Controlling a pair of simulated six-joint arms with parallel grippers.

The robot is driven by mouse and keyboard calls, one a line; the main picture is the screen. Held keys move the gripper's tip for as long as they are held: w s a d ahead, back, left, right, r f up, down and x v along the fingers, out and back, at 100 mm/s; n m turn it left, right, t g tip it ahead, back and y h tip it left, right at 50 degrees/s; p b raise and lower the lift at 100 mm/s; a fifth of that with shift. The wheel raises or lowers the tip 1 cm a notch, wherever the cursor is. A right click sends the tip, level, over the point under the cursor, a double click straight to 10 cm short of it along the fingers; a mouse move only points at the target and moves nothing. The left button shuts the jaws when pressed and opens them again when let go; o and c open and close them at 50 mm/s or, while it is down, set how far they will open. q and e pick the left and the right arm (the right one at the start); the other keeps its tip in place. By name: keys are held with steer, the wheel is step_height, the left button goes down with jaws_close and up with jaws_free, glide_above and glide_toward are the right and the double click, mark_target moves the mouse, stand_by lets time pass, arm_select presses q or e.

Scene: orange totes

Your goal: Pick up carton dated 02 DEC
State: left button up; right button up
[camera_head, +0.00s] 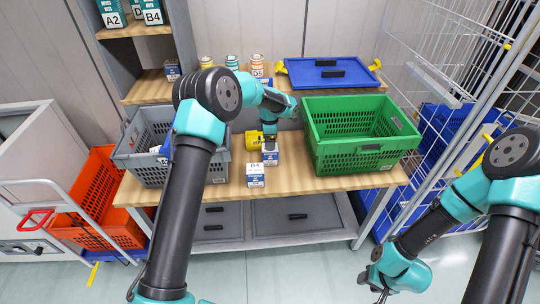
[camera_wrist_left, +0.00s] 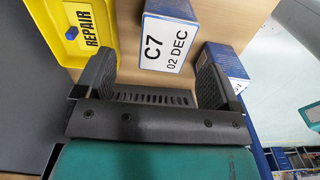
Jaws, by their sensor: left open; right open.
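The carton dated 02 DEC (camera_wrist_left: 168,38), white-faced with blue sides and marked C7, shows in the left wrist view. It lies ahead of and between the spread fingers of my left gripper (camera_wrist_left: 155,58), which is open and empty. In the head view, my left gripper (camera_head: 270,142) points down over the wooden bench, just above a small white and blue carton (camera_head: 270,158) that it partly hides; its text is unreadable there. My right gripper (camera_head: 381,288) is open and empty, low over the floor at right.
A second carton (camera_head: 255,175) stands in front on the bench; a blue one (camera_wrist_left: 226,62) shows beside the right finger. A yellow REPAIR bin (camera_wrist_left: 90,30) is close at left. A grey crate (camera_head: 150,172) and a green crate (camera_head: 365,163) flank the work area.

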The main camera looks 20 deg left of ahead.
mark_target(269, 158)
arm_select(q)
steer(key=shift+f, duration=1)
steer(key=shift+s+d+f, duration=0.1)
steer(key=shift+f, duration=1.2)
steer(key=shift+s+d+f, duration=0.1)
steer(key=shift+f, duration=1.2)
steer(key=c, duration=1.2)
